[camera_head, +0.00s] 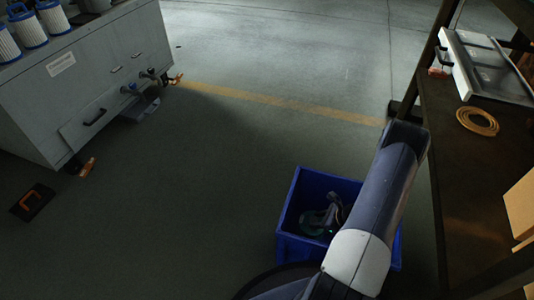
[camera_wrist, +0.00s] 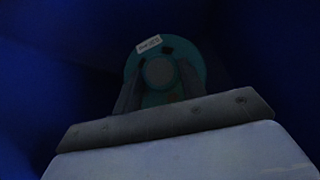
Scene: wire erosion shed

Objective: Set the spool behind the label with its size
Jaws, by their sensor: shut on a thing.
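A teal spool (camera_wrist: 192,58) with a small white label sits between the fingers of my gripper (camera_wrist: 158,88) in the wrist view. The gripper is shut on it. The writing on the spool's label is too small and dim to read. In the head view the spool (camera_head: 313,222) shows as a dark green round shape inside a blue bin (camera_head: 297,192), with my gripper (camera_head: 328,218) at it. My arm hides the right part of the bin. No size labels for spools can be made out in the head view.
A grey cabinet (camera_head: 100,80) with white-and-blue filter cartridges (camera_head: 30,30) stands at upper left. An orange-marked dark item (camera_head: 33,202) lies on the floor. The middle floor is clear.

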